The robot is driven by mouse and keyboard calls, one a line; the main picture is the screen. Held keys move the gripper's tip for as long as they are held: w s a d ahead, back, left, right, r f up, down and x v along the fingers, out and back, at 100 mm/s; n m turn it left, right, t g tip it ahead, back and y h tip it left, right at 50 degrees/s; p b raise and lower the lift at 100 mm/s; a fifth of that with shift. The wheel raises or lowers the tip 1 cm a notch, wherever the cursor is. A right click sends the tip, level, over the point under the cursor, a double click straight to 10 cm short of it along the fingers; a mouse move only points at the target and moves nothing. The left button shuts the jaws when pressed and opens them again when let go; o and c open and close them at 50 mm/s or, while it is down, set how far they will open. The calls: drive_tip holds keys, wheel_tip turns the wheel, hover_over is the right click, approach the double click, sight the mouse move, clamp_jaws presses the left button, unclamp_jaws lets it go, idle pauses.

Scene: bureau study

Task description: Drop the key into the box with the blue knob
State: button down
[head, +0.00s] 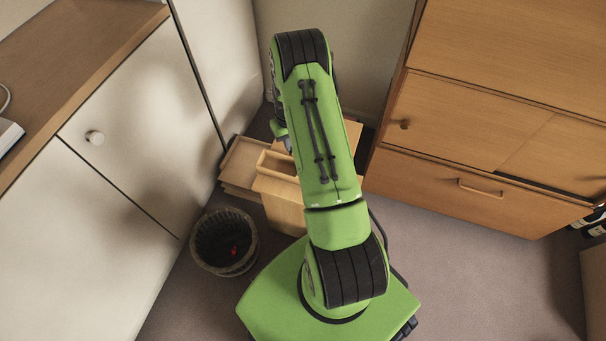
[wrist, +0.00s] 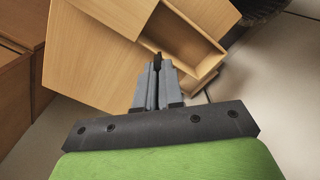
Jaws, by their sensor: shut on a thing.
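My gripper (wrist: 158,82) is in the lower middle of the wrist view, its two grey fingers close together. It is shut on a small dark thing, likely the key (wrist: 157,60), of which only a bit shows at the fingertips. Beyond the fingertips is a light wooden box (wrist: 118,58) with an open, empty-looking compartment. The wooden box also shows in the head view (head: 284,201), partly behind my green arm, with its opening at the top. No blue knob shows in either view.
A round dark basket (head: 223,243) with something red inside stands left of the box. White cabinets (head: 140,120) stand left, a wooden cabinet (head: 450,180) right. Carpet (head: 480,270) at right is clear.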

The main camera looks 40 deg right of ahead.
drive_tip(key=shift+f+b, duration=0.3)
drive_tip(key=shift+f, duration=0.6)
drive_tip(key=c, duration=1.2)
unclamp_jaws()
drive_tip(key=shift+r, duration=0.1)
wheel_tip(320, 180, up, 16)
drive_tip(key=p, duration=0.5)
